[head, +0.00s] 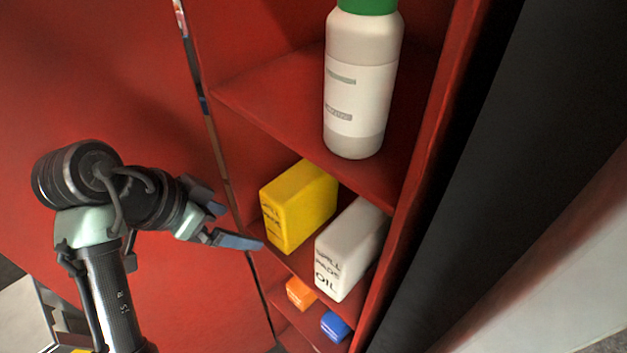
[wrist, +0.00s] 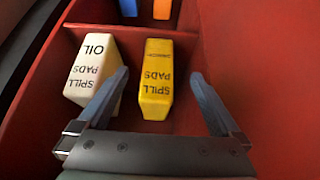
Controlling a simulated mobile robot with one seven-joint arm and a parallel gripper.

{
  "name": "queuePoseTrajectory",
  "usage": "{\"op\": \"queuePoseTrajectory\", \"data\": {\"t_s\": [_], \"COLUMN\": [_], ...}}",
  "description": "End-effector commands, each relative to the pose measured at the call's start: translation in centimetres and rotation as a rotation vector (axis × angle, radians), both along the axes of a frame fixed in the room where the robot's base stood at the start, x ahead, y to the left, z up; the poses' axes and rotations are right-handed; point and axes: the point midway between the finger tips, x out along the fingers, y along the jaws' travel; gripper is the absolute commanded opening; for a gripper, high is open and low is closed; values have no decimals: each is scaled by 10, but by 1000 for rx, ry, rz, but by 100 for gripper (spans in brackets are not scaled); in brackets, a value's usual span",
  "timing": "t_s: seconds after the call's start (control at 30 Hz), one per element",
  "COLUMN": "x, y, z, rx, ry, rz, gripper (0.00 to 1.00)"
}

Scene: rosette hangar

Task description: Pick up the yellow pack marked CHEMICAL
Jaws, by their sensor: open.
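The yellow pack (head: 299,206) stands on a middle shelf of the red cabinet, to the left of a white pack. In the wrist view the yellow pack (wrist: 156,78) shows lettering that reads SPILL PADS upside down, with a smaller line too small to read surely. My gripper (head: 240,226) is open and empty, just left of the yellow pack at the shelf's front. In the wrist view its two fingers (wrist: 160,92) spread to either side of the pack, with a wider gap on the right. The left finger overlaps the white pack's edge in that view.
The white pack (head: 350,250) marked OIL stands close beside the yellow one. A white bottle with a green cap (head: 360,90) stands on the shelf above (head: 270,95). An orange box (head: 300,292) and a blue box (head: 335,326) are on the shelf below. Red cabinet walls bound both sides.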

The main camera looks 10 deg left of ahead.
Motion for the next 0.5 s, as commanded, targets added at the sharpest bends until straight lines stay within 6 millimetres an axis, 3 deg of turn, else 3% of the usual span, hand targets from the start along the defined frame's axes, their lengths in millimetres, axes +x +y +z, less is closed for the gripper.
{"op": "queuePoseTrajectory", "data": {"t_s": [0.17, 0.5], "x": [18, 76], "y": [-12, -51], "z": [2, 2], "rx": [1, 2], "ry": [2, 1], "rz": [-4, -3], "gripper": [100, 100]}}
